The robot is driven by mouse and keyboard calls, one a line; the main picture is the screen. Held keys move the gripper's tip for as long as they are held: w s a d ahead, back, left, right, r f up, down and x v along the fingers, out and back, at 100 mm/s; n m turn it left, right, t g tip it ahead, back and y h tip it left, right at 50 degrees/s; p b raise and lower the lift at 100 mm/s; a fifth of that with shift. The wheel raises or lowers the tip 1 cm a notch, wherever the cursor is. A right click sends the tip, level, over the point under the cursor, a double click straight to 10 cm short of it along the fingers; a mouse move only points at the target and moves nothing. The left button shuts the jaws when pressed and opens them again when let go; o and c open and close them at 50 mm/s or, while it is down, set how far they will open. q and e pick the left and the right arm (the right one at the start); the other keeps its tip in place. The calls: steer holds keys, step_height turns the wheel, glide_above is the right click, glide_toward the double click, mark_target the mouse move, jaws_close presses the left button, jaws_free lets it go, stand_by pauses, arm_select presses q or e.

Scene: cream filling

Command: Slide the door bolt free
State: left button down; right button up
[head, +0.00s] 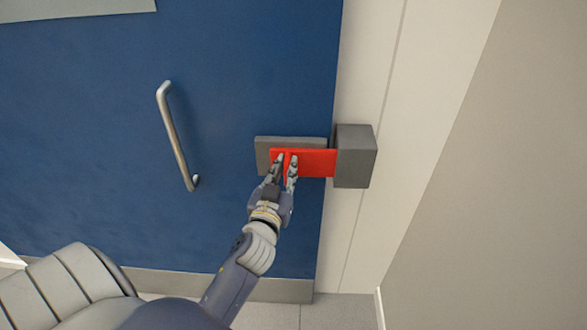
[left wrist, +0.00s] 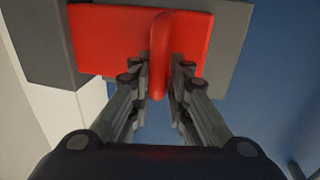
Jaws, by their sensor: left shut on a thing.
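A red door bolt (head: 315,162) lies across the gap between the blue door (head: 230,80) and its frame. Its right end meets the grey keeper block (head: 355,157) on the frame, and a grey backing plate (head: 290,141) on the door sits behind it. My left gripper (head: 284,160) is at the bolt's left part. In the left wrist view the bolt plate (left wrist: 110,40) has a raised red knob (left wrist: 159,55), and my left gripper (left wrist: 160,75) is shut on it, a finger on each side. My right gripper is not in view.
A metal pull handle (head: 177,137) stands out from the door to the left of the bolt. A pale wall (head: 490,180) is on the right. The tiled floor (head: 335,312) at the bottom looks clear.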

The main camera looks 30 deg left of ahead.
arm_select(q)
steer(key=shift+s+a, duration=0.35)
steer(key=shift+a, duration=0.2)
steer(key=shift+s+a, duration=0.3)
steer(key=shift+a, duration=0.2)
steer(key=c, duration=1.6)
jaws_free()
steer(key=shift+c, duration=0.2)
steer(key=shift+d, duration=0.1)
steer(key=v, duration=0.7)
steer(key=shift+s, duration=0.2)
steer(key=shift+d, duration=0.1)
